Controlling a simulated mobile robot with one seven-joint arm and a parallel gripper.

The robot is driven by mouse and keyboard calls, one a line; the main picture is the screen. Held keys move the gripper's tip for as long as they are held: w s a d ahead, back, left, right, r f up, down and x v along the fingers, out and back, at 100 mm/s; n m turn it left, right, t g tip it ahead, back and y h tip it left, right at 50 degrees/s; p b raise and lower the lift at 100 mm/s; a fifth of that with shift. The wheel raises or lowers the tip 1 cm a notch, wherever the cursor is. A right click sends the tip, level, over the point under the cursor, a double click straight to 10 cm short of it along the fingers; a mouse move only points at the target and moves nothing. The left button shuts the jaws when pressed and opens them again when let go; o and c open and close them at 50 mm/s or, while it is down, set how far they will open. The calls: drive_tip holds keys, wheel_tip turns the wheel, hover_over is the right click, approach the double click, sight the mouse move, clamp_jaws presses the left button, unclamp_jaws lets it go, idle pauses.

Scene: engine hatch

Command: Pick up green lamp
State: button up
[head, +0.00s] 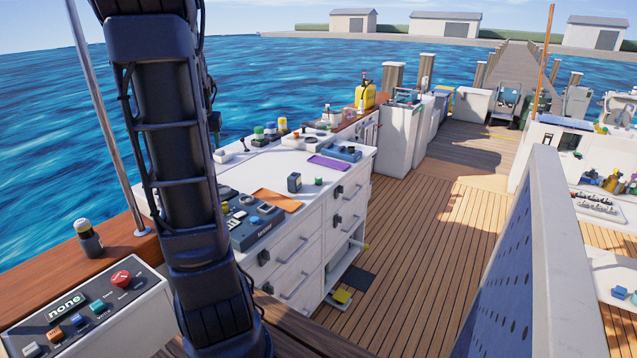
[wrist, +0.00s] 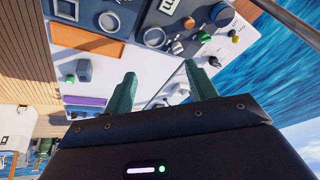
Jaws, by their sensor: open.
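A small green piece, which looks like the green lamp (head: 319,181), stands on the white counter (head: 262,168) between the orange and purple mats. It also shows in the wrist view (wrist: 70,78), left of my gripper, beside a dark boxy device. Another green-topped piece (head: 259,131) stands at the counter's back edge, so I cannot be sure which is the lamp. My gripper (wrist: 158,72) is open, its two green fingers apart with nothing between them. It is above the counter and apart from the green piece. I cannot make out the gripper in the head view.
The dark device (head: 294,183) stands close to the green piece. An orange mat (head: 277,201), a purple mat (head: 328,163) and a blue-grey control unit (head: 256,228) lie around it. A yellow container (head: 366,96) is farther back. The wooden deck (head: 425,235) to the right is mostly clear.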

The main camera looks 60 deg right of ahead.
drive_tip(key=s+d+f+m+g+h, duration=0.15)
drive_tip(key=d+f, duration=0.25)
drive_tip(key=d, duration=0.6)
drive_tip(key=s+d+f+m, duration=0.3)
drive_tip(key=d+f, duration=0.1)
drive_tip(key=d, duration=0.6)
drive_tip(key=m+g, duration=0.2)
drive_tip(key=m, duration=0.1)
approach(318, 178)
drive_tip(key=shift+h, duration=0.35)
drive_tip(key=x, duration=1)
drive_tip(key=shift+a, duration=0.25)
drive_tip(key=shift+c, duration=0.3)
drive_tip(key=c, duration=1)
